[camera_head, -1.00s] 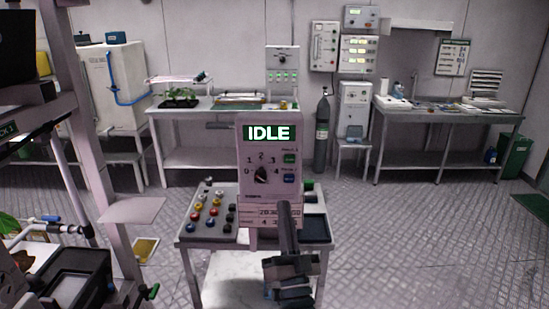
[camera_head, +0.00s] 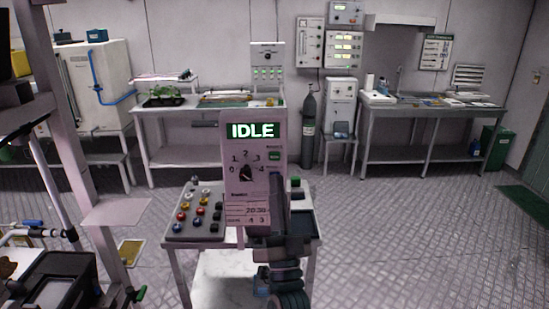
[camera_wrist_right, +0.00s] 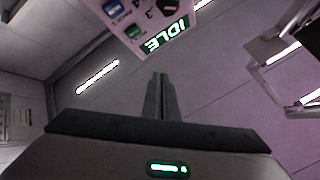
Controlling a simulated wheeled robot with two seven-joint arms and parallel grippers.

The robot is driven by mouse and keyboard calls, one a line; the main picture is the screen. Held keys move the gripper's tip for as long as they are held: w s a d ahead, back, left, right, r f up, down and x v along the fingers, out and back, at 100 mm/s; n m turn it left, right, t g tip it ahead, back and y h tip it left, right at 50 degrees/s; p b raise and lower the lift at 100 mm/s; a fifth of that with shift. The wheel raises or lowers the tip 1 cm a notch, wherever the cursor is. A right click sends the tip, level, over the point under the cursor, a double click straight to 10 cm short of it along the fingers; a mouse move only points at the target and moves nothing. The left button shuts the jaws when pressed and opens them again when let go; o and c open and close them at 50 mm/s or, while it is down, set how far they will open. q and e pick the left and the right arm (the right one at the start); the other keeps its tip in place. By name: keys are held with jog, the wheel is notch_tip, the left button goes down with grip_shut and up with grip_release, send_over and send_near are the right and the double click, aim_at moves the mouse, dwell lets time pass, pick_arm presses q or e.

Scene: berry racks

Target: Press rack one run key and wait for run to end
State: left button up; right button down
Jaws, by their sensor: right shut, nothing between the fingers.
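A pale control panel (camera_head: 242,205) stands upright on a small white cart. Its green screen (camera_head: 252,131) reads IDLE. Below it are a black dial (camera_head: 246,173) with numbers around it and a small green key (camera_head: 274,156) on the right. The wrist view shows the panel (camera_wrist_right: 160,15) tilted and upside down, with the green key (camera_wrist_right: 134,32) and a blue key (camera_wrist_right: 112,8). My right gripper (camera_head: 276,178) is shut and empty, its tip in front of the panel's right side, just below the green key. It hides the blue key in the head view. Contact is not visible. My left gripper is out of view.
Coloured knobs (camera_head: 199,214) fill the cart's left side. A rack frame (camera_head: 62,120) with a dark box (camera_head: 55,285) is close on the left. Benches (camera_head: 200,150), a gas cylinder (camera_head: 309,128) and wall boxes line the back.

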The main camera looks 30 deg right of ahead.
jog(key=shift+w+d+b, duration=0.25)
jog(key=shift+w+d, duration=0.45)
jog(key=shift+w, duration=0.45)
jog(key=shift+w+d+b, duration=0.2)
jog(key=shift+w+d, duration=0.55)
jog(key=shift+w, duration=0.45)
jog(key=shift+w+d+b, duration=0.25)
jog(key=shift+w+d, duration=0.45)
jog(key=shift+w, duration=0.45)
jog(key=shift+w+d, duration=0.45)
jog(key=shift+w, duration=0.3)
dwell(0.5)
jog(key=shift+s+a, duration=0.1)
jog(key=shift+s, duration=0.1)
jog(key=shift+s+a, duration=0.35)
jog(key=shift+s, duration=0.2)
dwell(0.4)
jog(key=shift+s+a+p, duration=0.25)
jog(key=shift+s+a, duration=0.2)
jog(key=shift+s, duration=0.25)
jog(key=shift+s+a+p, duration=0.25)
jog(key=shift+s+a, duration=0.2)
jog(key=shift+s, duration=0.3)
jog(key=shift+s+a+p, duration=0.25)
jog(key=shift+s+a, duration=0.2)
jog(key=shift+s, duration=0.25)
